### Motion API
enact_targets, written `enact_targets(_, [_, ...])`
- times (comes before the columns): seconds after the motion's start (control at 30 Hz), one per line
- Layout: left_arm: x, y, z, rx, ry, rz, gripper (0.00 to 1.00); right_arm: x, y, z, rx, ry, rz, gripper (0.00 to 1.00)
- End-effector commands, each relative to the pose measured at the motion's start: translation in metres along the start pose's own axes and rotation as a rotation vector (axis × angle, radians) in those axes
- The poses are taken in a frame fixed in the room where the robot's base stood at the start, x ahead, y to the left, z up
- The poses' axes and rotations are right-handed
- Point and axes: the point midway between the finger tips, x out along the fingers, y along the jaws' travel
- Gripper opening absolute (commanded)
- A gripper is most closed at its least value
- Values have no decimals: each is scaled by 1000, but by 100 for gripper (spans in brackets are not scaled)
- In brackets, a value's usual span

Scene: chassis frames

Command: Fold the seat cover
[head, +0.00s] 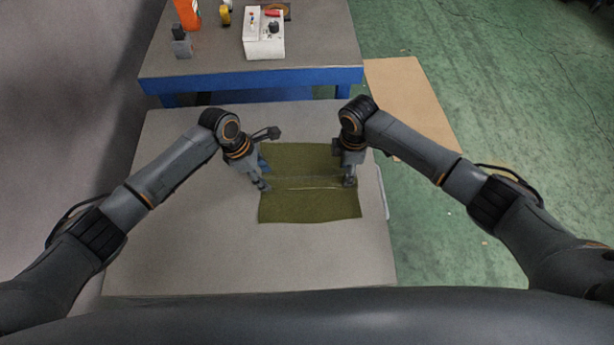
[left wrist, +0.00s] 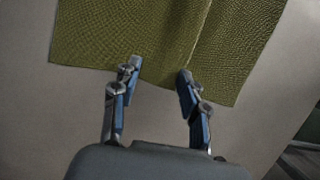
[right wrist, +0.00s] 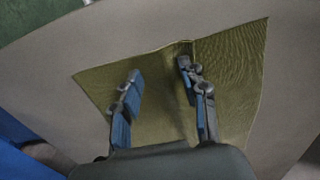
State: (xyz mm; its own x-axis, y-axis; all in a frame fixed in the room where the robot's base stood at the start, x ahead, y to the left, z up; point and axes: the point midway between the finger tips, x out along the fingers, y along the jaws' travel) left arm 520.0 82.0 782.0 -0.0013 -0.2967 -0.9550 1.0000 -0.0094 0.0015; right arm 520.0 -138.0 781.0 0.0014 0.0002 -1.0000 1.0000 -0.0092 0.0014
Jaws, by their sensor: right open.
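The olive-green seat cover (head: 310,206) lies spread on the grey table, roughly rectangular, with a raised crease running left to right across its middle. My left gripper (head: 264,186) is at the cover's left edge, near the crease. In the left wrist view its fingers (left wrist: 159,72) are apart at the edge of the cover (left wrist: 150,30), with nothing clearly pinched between them. My right gripper (head: 349,182) is over the cover's right edge. In the right wrist view its fingers (right wrist: 158,70) are apart above the cover (right wrist: 160,90), and the crease shows beside one fingertip.
The grey table (head: 180,240) is bare around the cover. Behind it stands a blue-edged bench (head: 330,60) with a white box (head: 263,43), an orange bottle (head: 187,14) and small items. A brown board (head: 410,95) lies on the green floor at right.

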Motion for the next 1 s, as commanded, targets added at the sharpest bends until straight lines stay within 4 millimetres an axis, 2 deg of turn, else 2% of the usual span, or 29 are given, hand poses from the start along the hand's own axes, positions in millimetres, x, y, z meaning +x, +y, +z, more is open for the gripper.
enact_targets(0.07, [1, -1, -1, -1, 2, -2, 41, 2, -1, 0, 0, -1, -2, 41])
enact_targets(0.47, [3, -1, -2, -1, 3, -3, 0, 4, -1, 0, 0, -2, -3, 0])
enact_targets(1.0, [4, -2, -3, -2, 6, -4, 0, 6, -3, 1, 0, -4, -7, 0])
